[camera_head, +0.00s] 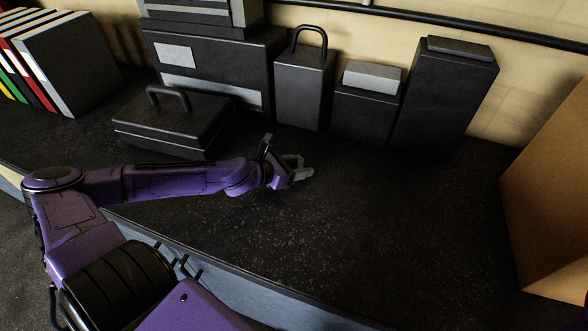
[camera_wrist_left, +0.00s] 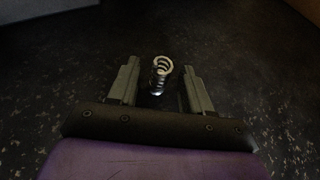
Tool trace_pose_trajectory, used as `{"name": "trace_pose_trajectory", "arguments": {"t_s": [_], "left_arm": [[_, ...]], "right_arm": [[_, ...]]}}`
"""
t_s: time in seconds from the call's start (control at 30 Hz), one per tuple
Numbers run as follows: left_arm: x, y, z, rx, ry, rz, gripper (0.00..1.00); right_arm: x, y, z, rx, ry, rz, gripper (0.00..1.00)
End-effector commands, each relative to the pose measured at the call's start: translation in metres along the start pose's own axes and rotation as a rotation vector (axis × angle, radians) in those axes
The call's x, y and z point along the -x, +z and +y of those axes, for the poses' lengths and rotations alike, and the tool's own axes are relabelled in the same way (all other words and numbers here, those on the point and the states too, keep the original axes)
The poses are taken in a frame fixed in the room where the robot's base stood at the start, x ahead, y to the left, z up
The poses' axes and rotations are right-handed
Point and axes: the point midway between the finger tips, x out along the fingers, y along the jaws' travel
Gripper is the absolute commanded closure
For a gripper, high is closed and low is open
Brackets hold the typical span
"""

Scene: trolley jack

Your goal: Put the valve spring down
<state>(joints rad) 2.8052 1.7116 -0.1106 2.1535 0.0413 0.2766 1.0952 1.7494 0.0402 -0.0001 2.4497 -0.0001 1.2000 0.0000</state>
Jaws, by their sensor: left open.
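In the left wrist view the valve spring (camera_wrist_left: 161,74) is a small silver coil. It stands on the dark speckled bench top, between the two fingers of my left gripper (camera_wrist_left: 160,82). The fingers are apart, with a gap on each side of the spring. In the head view my left gripper (camera_head: 299,170) is low over the bench, right of a black case. I cannot make out the spring there. My right gripper is in neither view.
A black case (camera_head: 172,120) with a handle lies left of my gripper. A black box with a loop handle (camera_head: 303,85), a smaller box (camera_head: 366,110) and a tall box (camera_head: 440,95) stand behind. A brown panel (camera_head: 550,190) stands at right. The bench (camera_head: 400,220) front right is clear.

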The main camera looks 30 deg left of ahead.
Motion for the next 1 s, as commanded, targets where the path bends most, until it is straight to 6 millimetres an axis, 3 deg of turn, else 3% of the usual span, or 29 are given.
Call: {"name": "trace_pose_trajectory", "arguments": {"t_s": [0.17, 0.33, 0.77, 1.0], "left_arm": [[0.0, 0.001, 0.0, 0.002, -0.001, -0.001, 0.5], [0.001, 0.001, 0.0, 0.002, 0.0, -0.001, 1.0], [0.001, 0.004, -0.001, 0.0, -0.002, -0.002, 1.0], [0.006, 0.029, -0.004, -0.006, -0.009, -0.002, 1.0]], "right_arm": [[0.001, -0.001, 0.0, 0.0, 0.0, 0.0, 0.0], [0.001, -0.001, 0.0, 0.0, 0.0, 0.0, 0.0], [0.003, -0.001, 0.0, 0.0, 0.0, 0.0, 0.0], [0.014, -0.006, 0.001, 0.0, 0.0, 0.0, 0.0]]}}
